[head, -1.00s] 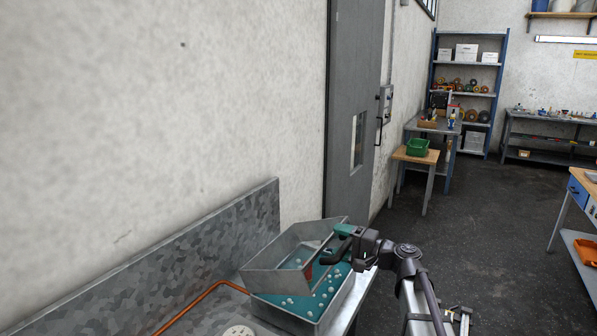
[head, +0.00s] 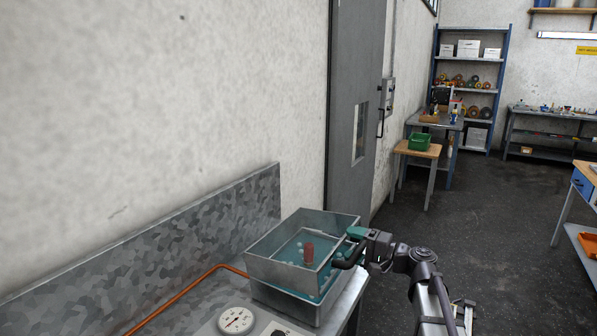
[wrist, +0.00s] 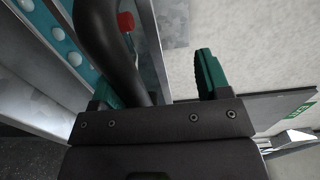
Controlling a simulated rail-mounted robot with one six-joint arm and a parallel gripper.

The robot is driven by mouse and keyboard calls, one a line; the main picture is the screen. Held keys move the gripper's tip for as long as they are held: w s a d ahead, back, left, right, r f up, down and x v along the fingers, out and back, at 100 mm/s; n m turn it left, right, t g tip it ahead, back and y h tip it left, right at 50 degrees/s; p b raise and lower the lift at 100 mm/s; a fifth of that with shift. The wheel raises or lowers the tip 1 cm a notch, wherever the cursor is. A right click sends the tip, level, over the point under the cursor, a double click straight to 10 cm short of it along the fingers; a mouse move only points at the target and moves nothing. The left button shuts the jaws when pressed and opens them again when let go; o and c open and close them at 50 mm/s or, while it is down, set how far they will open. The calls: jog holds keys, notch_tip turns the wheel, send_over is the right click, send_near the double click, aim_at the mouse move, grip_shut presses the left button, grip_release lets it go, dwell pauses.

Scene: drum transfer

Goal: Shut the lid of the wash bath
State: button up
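The wash bath (head: 284,308) is a grey metal box with teal liquid and white bubbles, at the right end of the metal bench. Its lid (head: 283,272) is a grey rectangular frame above it, at a slight angle, with a narrow teal gap below its front edge. Teal and a red cylinder (head: 308,253) show within the frame. My gripper (head: 356,236) is at the lid's right side, by a dark curved handle (head: 346,261). In the wrist view, the handle (wrist: 108,40) passes between the green fingers (wrist: 160,80), close to the left one, with wide space at the right.
A round white gauge (head: 236,320) is on the bench at the front. An orange pipe (head: 190,295) runs along the bench to the bath. A grey door (head: 352,100) stands behind. A small table with a green bin (head: 419,142) is farther back; dark floor is open at right.

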jog(key=f+b, duration=0.1)
jog(key=d+f+b, duration=0.1)
jog(key=f+b, duration=0.3)
jog(key=shift+s+d, duration=0.15)
jog(key=shift+s, duration=0.2)
jog(key=o, duration=0.5)
jog(key=v, duration=0.9)
dwell(0.4)
